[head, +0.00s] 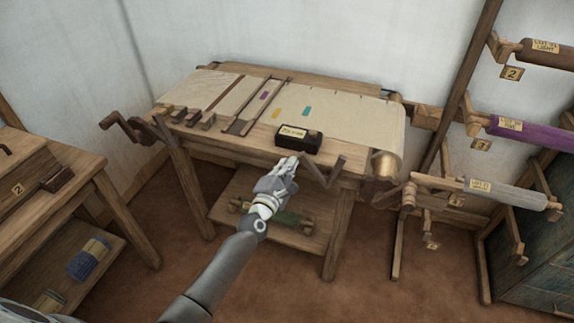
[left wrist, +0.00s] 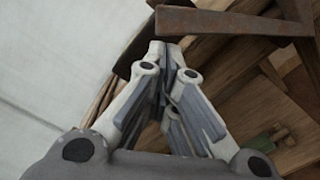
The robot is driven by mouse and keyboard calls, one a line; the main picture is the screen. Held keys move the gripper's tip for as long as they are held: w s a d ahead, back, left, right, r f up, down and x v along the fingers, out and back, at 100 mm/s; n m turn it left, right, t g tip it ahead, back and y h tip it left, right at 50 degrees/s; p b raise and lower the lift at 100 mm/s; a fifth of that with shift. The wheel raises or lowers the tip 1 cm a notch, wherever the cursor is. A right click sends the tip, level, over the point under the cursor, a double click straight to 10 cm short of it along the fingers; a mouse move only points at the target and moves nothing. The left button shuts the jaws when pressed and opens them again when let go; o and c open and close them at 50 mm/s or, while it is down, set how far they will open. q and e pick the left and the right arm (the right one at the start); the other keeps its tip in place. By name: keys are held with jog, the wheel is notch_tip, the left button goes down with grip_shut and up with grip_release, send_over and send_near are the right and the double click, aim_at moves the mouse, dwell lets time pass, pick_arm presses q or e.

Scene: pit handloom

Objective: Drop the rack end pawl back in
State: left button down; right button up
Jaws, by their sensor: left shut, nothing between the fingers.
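My left gripper (head: 289,163) is shut and empty at the front edge of the loom, just below a black labelled box. It also shows in the left wrist view (left wrist: 172,58), fingertips close together. A dark metal lever (head: 334,170), V-shaped, juts from the loom front just right of the gripper; it may be the rack end pawl, but I cannot tell for certain. In the left wrist view a flat rusty-brown bar (left wrist: 235,23) lies just beyond the fingertips. I cannot tell whether the fingers touch it. My right gripper is not in view.
The loom (head: 222,145) carries cream cloth (head: 345,115) and the black box (head: 297,138). A crank handle (head: 128,130) sticks out at its left. A wooden bench (head: 95,170) stands left; a rack with a purple roll (head: 530,132) stands right. Brown floor is open in front.

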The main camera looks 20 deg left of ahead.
aim_at(304, 156)
pick_arm(q)
jog(key=shift+d+r, duration=0.1)
jog(key=shift+r, duration=0.05)
jog(key=shift+d+r+m+p, duration=0.15)
jog(key=shift+r+m+p, duration=0.15)
jog(key=shift+p, duration=0.2)
jog(key=d+r+m+p, duration=0.4)
jog(key=m+p, duration=0.1)
jog(key=p, duration=0.1)
jog(key=shift+s+d+r, duration=0.1)
jog(key=shift+d+r, duration=0.05)
jog(key=shift+s+d+r+m+p, duration=0.1)
jog(key=shift+d+r+m+p, duration=0.1)
jog(key=shift+d+m+p, duration=0.55)
jog(key=shift+w+d+r+m+p, duration=0.15)
jog(key=shift+d+m+p, duration=0.25)
jog(key=shift+d+m, duration=0.7)
jog(key=shift+s+d+r+m+p, duration=0.15)
jog(key=shift+d+r+m+p, duration=0.1)
jog(key=shift+d+m+p, duration=0.5)
jog(key=shift+d, duration=0.3)
